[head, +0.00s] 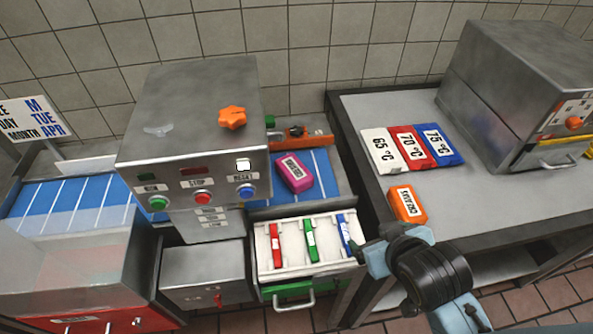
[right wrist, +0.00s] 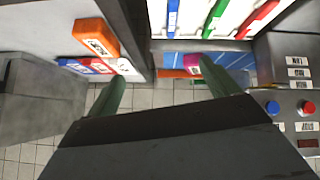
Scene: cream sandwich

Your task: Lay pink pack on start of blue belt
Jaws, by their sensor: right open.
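The pink pack (head: 294,173) lies on the right-hand stretch of the blue belt (head: 322,170), beside the metal machine. It lies slightly turned, with its white label up. In the right wrist view a small part of the pink pack (right wrist: 192,59) shows, partly hidden by a finger. My right gripper (head: 398,245) is apart from the pack, in front of the right table and right of the open drawer. Its green fingers (right wrist: 160,78) are spread with nothing between them. The left gripper is not in view.
The open white drawer (head: 285,262) holds red, green and blue pieces. An orange pack (head: 407,205) lies on the right table near its front-left edge. Temperature plates (head: 411,147) lie behind it, beside a metal oven (head: 510,85). The machine (head: 195,110) stands left of the pack.

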